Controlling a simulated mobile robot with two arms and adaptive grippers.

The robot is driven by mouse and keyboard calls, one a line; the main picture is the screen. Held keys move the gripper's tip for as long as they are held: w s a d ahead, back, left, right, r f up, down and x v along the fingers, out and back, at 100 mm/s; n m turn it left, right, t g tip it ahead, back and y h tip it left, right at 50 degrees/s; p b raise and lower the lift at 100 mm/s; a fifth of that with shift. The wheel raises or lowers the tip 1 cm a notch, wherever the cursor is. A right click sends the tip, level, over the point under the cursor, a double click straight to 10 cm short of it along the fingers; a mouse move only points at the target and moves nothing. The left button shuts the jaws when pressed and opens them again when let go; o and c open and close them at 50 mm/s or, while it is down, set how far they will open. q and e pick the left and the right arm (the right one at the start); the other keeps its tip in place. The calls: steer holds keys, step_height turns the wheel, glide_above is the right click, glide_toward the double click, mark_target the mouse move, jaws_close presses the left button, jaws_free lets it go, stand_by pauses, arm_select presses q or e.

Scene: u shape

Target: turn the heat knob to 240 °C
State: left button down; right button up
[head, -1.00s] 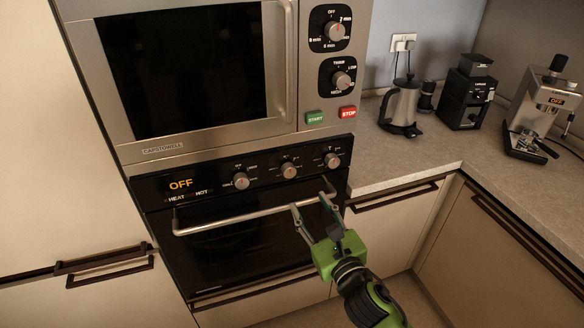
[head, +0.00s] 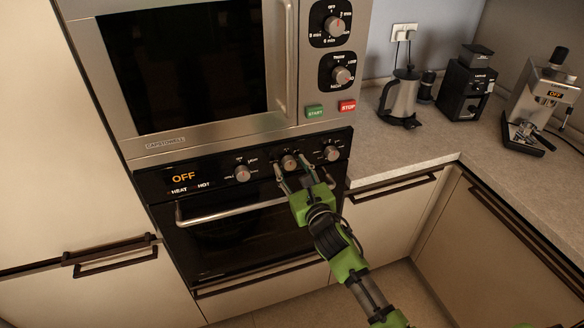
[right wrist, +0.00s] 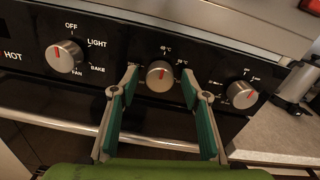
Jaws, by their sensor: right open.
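The heat knob (head: 289,162) is the middle of three round silver knobs on the oven's black control panel. In the right wrist view the heat knob (right wrist: 160,77) has °C marks around it and a red pointer line near the top. My right gripper (head: 291,167) is open in front of it. In the right wrist view the fingertips of my right gripper (right wrist: 160,84) stand one on each side of the knob, apart from it. The oven display (head: 184,177) reads OFF. My left gripper is out of view.
The mode knob (right wrist: 64,56) with OFF, LIGHT, BAKE and FAN marks is on the left, another knob (right wrist: 242,95) on the right. The oven handle (head: 222,213) runs below the panel. A microwave (head: 200,140) is above. A kettle (head: 402,98) stands on the counter.

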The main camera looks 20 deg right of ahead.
steer(key=c, duration=1.1)
